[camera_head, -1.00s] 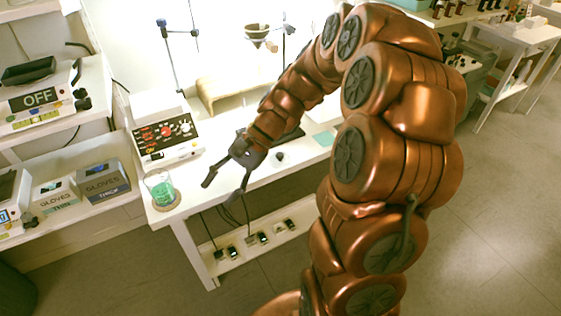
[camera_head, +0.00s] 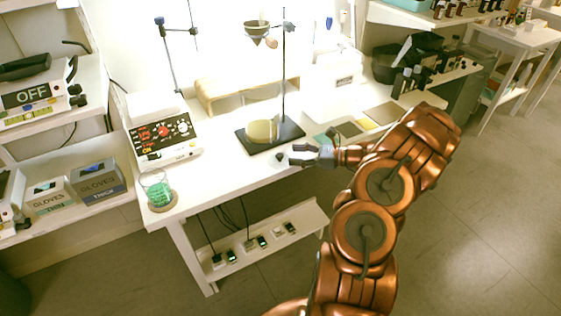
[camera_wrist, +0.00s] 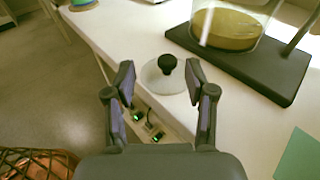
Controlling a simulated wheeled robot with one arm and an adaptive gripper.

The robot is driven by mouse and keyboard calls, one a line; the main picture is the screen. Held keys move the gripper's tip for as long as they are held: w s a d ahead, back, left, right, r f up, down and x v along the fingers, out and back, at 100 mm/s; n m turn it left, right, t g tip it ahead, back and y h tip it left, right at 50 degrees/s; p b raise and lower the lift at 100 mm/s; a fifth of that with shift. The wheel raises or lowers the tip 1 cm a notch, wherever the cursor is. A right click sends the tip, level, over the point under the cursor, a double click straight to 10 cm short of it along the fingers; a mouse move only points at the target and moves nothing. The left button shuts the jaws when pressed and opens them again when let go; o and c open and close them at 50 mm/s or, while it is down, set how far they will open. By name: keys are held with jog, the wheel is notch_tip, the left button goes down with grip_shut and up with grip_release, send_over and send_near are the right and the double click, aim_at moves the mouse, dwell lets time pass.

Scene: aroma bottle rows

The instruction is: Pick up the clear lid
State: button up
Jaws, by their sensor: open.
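The clear lid (camera_wrist: 163,84) is a see-through disc with a black knob, lying flat on the white bench near its front edge. In the head view the lid (camera_head: 279,158) is small, just left of my fingertips. My gripper (camera_head: 294,155) is low over the bench and points left toward it. In the wrist view my gripper (camera_wrist: 160,82) is open and empty, with the knob between and a little beyond the fingertips. I cannot tell if any finger touches the lid.
A black stand (camera_head: 285,137) with a rod and a yellowish round piece stands behind the lid. A green-filled beaker (camera_head: 160,190) and a control box (camera_head: 165,140) are to the left. Flat coloured sheets (camera_head: 349,129) lie at right. Bare bench lies left of the lid.

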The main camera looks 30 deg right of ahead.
aim_at(282, 155)
jog(key=shift+s+d+f+m+t+h, duration=0.1)
jog(key=shift+d+f+m+t+h, duration=0.25)
jog(key=shift+d+f, duration=0.4)
jog(key=x, duration=0.3)
jog(key=p+x, duration=0.1)
jog(key=x, duration=0.2)
jog(key=shift+s+a+r, duration=0.1)
jog(key=shift+a+r, duration=0.1)
jog(key=shift+a, duration=0.05)
jog(key=shift+w+a+f, duration=0.15)
jog(key=shift+w+a, duration=0.2)
jog(key=shift+w, duration=0.15)
jog(key=c, duration=1)
